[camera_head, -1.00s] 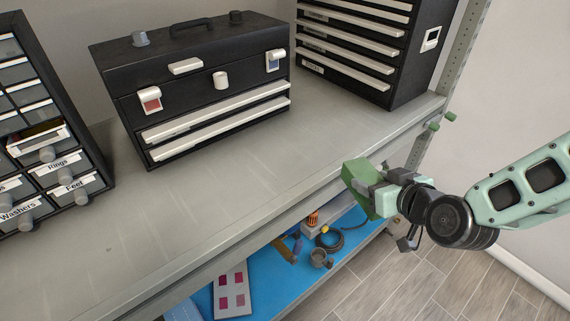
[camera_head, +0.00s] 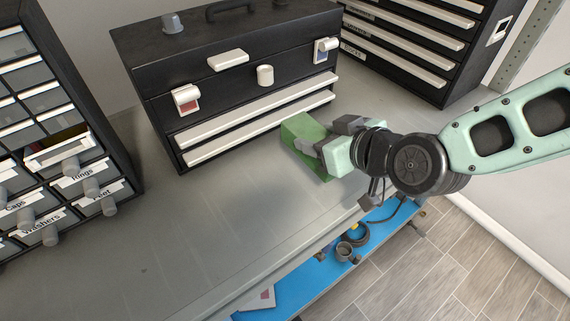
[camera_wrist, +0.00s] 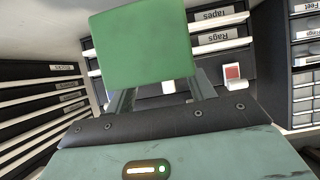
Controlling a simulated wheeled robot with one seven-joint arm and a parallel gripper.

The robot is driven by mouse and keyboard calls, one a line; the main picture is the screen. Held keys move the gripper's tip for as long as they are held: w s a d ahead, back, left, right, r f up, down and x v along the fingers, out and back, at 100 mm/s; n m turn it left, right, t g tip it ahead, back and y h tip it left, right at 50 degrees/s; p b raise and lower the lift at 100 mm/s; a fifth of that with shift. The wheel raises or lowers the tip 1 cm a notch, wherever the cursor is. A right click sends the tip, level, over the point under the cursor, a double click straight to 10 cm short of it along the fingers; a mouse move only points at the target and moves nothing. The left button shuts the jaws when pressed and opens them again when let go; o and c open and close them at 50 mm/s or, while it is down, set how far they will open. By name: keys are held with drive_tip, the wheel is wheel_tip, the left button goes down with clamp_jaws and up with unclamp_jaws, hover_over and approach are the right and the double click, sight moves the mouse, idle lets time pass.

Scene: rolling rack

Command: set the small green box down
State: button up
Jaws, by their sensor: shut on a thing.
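The small green box (camera_head: 303,139) is held in my gripper (camera_head: 330,141) over the grey shelf top, just in front of the black toolbox's right end. My gripper is shut on it. In the wrist view the green box (camera_wrist: 146,47) fills the upper middle, between the two fingers (camera_wrist: 157,98), and hides part of the toolbox front. I cannot tell whether the box's underside touches the shelf surface (camera_head: 215,205) or hangs a little above it.
The black toolbox (camera_head: 215,105) with white-fronted drawers stands behind the box. A small-parts drawer cabinet (camera_head: 118,160) is at the left, and a tall drawer unit (camera_head: 465,75) at the back right. A blue lower shelf (camera_head: 290,285) holds loose items. The shelf's front left is clear.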

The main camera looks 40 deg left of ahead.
drive_tip(key=shift+a+f, duration=0.1)
drive_tip(key=shift+f, duration=0.25)
drive_tip(key=shift+f+p, duration=1.8)
drive_tip(key=shift+f, duration=2.8)
drive_tip(key=shift+f, duration=0.1)
drive_tip(key=o, duration=1.1)
drive_tip(key=b+v, duration=0.3)
drive_tip(key=v, duration=0.9)
drive_tip(key=shift+b, duration=0.4)
drive_tip(key=shift+w, duration=0.1)
